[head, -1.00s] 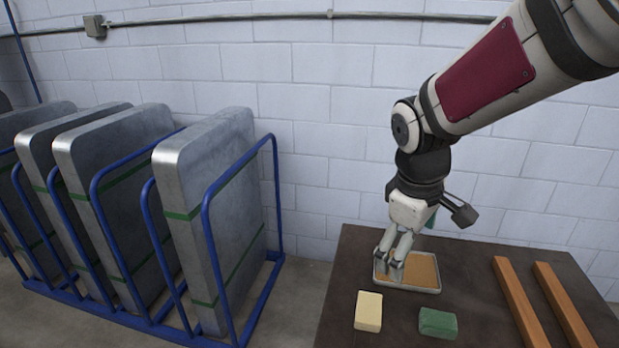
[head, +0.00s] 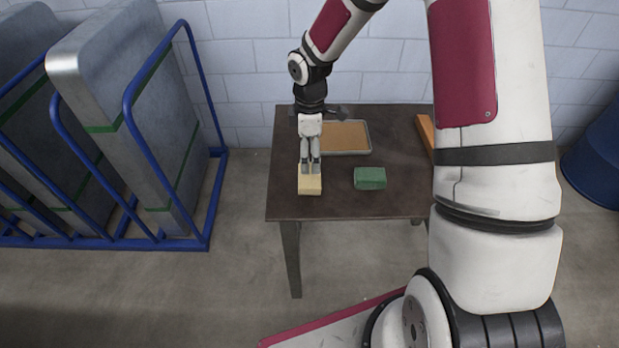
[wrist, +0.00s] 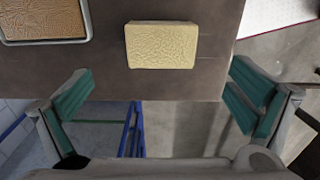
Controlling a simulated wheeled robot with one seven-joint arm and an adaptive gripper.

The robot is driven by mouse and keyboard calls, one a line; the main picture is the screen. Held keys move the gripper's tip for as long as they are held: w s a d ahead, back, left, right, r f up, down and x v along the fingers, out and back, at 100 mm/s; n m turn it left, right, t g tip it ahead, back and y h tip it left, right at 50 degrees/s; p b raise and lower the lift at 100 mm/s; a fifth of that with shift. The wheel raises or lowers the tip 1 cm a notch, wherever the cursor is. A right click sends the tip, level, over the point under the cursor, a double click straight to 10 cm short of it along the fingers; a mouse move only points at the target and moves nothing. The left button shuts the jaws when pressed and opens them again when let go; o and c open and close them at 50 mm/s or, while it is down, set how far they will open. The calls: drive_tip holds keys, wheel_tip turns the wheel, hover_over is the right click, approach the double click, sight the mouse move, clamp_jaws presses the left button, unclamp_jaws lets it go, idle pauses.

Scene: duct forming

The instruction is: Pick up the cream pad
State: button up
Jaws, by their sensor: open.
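The cream pad (head: 310,186) lies on the dark table (head: 393,205) near its front left. My gripper (head: 310,170) is over the pad in the head view, its fingers overlapping the pad's far part. In the wrist view the cream pad (wrist: 162,45) lies on the table near an edge, beyond the fingertips. My gripper (wrist: 158,95) is open there, with green-lined fingers wide apart and nothing between them. The pad looks untouched; the exact height of the fingers above it is hard to tell.
A green block (head: 370,178) lies right of the pad. A shallow tray with a tan surface (head: 366,150) sits behind; it also shows in the wrist view (wrist: 45,42). A wooden bar (head: 425,133) lies farther right. A blue rack (head: 205,235) with metal panels stands left, apart from the table.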

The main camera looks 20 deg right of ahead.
sight(310, 175)
wheel_tip(310, 175, down, 10)
drive_tip(key=shift+s+r+p, duration=0.1)
drive_tip(key=shift+r+p, duration=0.1)
drive_tip(key=shift+p, duration=0.3)
drive_tip(key=c, duration=1.2)
drive_tip(key=shift+r, duration=0.1)
drive_tip(key=shift+r, duration=0.55)
wheel_tip(310, 175, up, 2)
drive_tip(key=shift+r+b, duration=0.1)
drive_tip(key=shift+b, duration=0.25)
drive_tip(key=s+r, duration=0.1)
drive_tip(key=s, duration=1.5)
drive_tip(key=shift+r, duration=0.3)
